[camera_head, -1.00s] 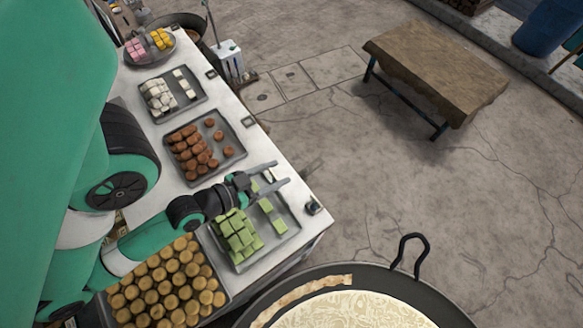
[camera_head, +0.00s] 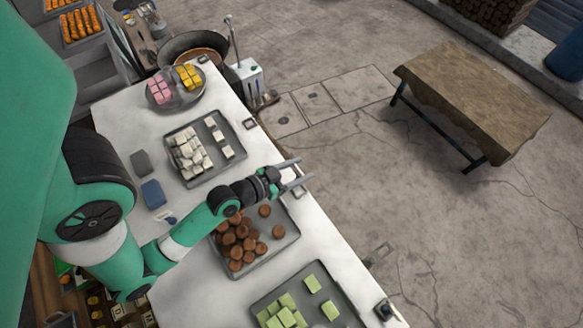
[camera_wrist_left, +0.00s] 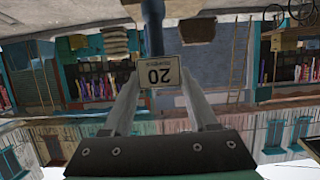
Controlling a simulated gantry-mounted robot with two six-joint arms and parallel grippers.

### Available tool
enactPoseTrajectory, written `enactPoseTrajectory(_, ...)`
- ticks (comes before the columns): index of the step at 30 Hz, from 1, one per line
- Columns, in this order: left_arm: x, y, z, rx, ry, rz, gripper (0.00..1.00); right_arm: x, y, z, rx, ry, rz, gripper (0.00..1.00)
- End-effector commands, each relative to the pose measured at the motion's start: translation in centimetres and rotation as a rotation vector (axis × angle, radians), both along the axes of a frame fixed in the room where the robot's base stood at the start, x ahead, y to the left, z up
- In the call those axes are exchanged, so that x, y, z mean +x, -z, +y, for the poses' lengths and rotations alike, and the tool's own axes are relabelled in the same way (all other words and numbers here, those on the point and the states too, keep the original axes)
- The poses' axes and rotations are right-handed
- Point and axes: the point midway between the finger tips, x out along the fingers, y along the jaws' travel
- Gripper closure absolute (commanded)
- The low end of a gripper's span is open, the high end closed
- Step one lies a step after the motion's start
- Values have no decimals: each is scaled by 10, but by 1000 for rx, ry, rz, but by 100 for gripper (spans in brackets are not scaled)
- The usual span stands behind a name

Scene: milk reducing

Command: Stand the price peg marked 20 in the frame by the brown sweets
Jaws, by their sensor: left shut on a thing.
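My left gripper (camera_head: 297,178) is over the far right corner of the tray of brown sweets (camera_head: 255,262), near the table's right edge. In the left wrist view, the price peg marked 20 (camera_wrist_left: 158,75) shows upside down between the fingertips, and the gripper (camera_wrist_left: 160,98) is shut on it. The peg cannot be made out in the head view. The small frame by the brown sweets (camera_head: 298,189) is at the table edge, just beneath the fingers and partly hidden by them. Whether peg and frame touch cannot be told. My right gripper is not in view.
A tray of white sweets (camera_head: 237,127) lies beyond, with another frame (camera_head: 249,123) beside it. A tray of green sweets (camera_head: 345,310) is nearer, its frame (camera_head: 384,309) to the right. A plate of pink and yellow sweets (camera_head: 176,105) stands farthest. Open floor lies right of the table.

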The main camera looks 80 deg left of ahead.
Motion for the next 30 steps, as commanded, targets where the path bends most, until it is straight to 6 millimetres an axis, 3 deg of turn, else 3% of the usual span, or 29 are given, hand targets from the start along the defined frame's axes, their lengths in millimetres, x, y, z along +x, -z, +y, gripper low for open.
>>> enactPoseTrajectory(8, 0, 8, 0, 0, 0, 0, 100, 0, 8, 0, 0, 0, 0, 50)
enactPoseTrajectory(21, -1, 48, 0, 0, -1, 0, 100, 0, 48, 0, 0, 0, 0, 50)
enactPoseTrajectory(30, 0, 66, 0, 1, -1, -1, 100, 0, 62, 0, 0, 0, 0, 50)
